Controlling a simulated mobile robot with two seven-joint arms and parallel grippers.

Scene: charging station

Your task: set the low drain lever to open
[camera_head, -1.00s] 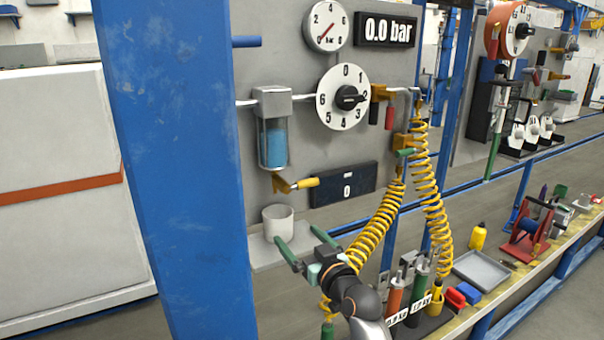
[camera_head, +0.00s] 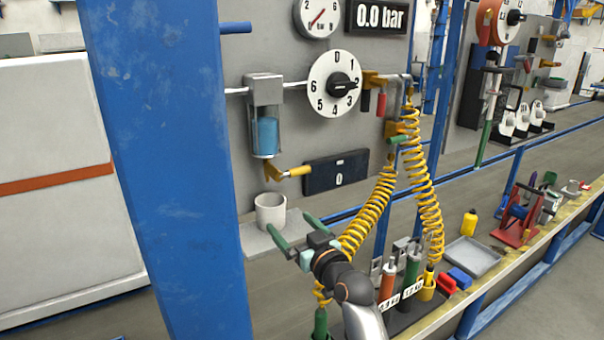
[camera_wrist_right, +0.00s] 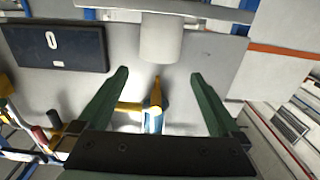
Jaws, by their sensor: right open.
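The low drain lever (camera_head: 296,171) is a short yellow handle on a brass valve under the blue-filled bowl (camera_head: 265,136). It points sideways to the right in the head view. In the wrist view, which is turned over, the lever (camera_wrist_right: 128,106) points left from the valve. My right gripper (camera_head: 290,222), with green fingers, is open and empty below and in front of the lever. In the wrist view the valve shows between its fingers (camera_wrist_right: 158,73), with no visible contact. My left gripper is not in view.
A white cup (camera_head: 271,212) stands on a small shelf (camera_head: 250,243) under the valve, close to my right fingers. A dark display (camera_head: 337,172) reading 0 is right of the lever. Yellow coiled hoses (camera_head: 368,215) hang to the right. A blue post (camera_head: 165,150) stands at left.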

